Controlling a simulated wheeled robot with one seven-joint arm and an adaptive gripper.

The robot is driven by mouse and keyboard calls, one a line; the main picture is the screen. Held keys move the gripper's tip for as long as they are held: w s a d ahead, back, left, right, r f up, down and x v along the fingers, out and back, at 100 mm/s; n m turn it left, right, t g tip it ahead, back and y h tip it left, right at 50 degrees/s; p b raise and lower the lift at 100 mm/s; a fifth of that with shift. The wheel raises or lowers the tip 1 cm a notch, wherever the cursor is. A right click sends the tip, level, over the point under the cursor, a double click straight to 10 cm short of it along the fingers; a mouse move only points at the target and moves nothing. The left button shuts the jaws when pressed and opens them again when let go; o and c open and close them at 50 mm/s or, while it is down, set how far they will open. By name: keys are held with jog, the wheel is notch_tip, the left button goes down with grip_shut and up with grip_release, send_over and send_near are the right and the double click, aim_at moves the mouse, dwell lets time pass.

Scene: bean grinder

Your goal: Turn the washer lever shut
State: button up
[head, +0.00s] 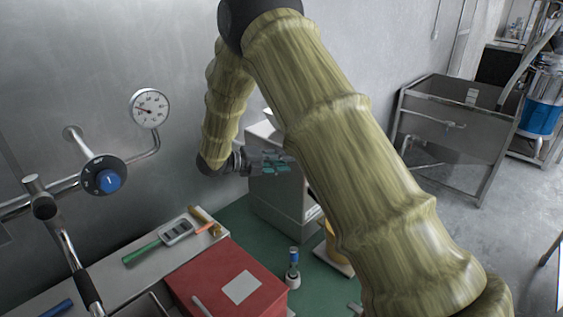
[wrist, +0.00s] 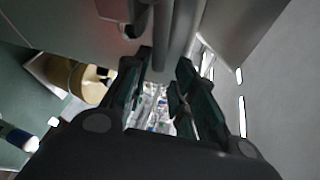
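My gripper (head: 272,163) is at the grey metal machine (head: 282,195) on the green surface, in front of its upper part. In the wrist view my gripper (wrist: 167,75) has its two dark green fingers apart, with a gap between them. A grey bar-like part (wrist: 165,38) of the machine lies at and beyond the fingertips. I cannot tell if it is the washer lever or if a finger touches it. In the head view the fingers and my arm hide this part. No part is clearly recognisable as the washer lever.
A wall pipe carries a gauge (head: 148,108) and a blue-centred knob (head: 106,181) at left. A yellowish container (wrist: 88,84) is beside the machine.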

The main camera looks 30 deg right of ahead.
jog(key=shift+w+a+f, duration=0.15)
jog(key=shift+w+f, duration=0.2)
jog(key=shift+w, duration=0.25)
grip_shut()
jog(key=shift+s, duration=0.15)
